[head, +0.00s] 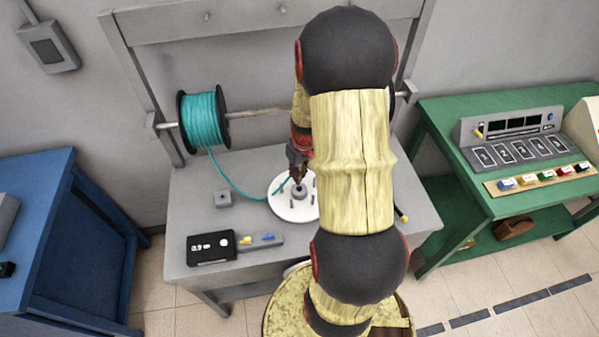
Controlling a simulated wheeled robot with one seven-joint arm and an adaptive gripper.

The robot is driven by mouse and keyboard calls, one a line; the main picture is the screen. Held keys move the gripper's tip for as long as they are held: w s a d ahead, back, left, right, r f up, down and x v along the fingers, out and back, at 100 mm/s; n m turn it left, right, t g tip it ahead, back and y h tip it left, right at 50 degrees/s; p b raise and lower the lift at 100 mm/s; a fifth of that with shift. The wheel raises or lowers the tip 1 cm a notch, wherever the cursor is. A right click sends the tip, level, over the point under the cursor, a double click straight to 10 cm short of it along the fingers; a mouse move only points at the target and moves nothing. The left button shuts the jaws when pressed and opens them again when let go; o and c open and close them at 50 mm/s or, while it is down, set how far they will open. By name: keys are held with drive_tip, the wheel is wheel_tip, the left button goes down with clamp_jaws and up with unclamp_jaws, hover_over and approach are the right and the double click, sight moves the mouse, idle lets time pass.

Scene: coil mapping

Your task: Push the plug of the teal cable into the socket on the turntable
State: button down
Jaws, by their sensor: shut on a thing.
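The teal cable (231,184) comes off a teal spool (203,119) at the left, sags to the grey bench and rises toward my gripper. My gripper (297,178) is small and dark here, pointing down above the white turntable (283,209). It is shut, and the cable's end runs to its fingertips; the plug itself is too small and covered to make out. A grey round piece (299,192), which looks like the socket, stands at the turntable's middle just below the fingertips. I cannot tell whether plug and socket touch. My arm hides the turntable's right side.
Several small pegs stand on the turntable around the middle.

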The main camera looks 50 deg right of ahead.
sight(299, 188)
drive_tip(key=shift+f, duration=0.35)
drive_tip(key=shift+f+b, duration=0.8)
drive_tip(key=shift+f, duration=0.3)
drive_tip(key=shift+f+b, duration=0.7)
drive_tip(key=shift+f, duration=0.35)
idle(0.8)
drive_tip(key=c, duration=1.8)
unclamp_jaws()
drive_tip(key=shift+o, duration=0.4)
wheel_tip(299, 188, up, 12)
drive_tip(key=s, duration=0.1)
drive_tip(key=shift+s+a, duration=0.15)
drive_tip(key=shift+a, duration=0.1)
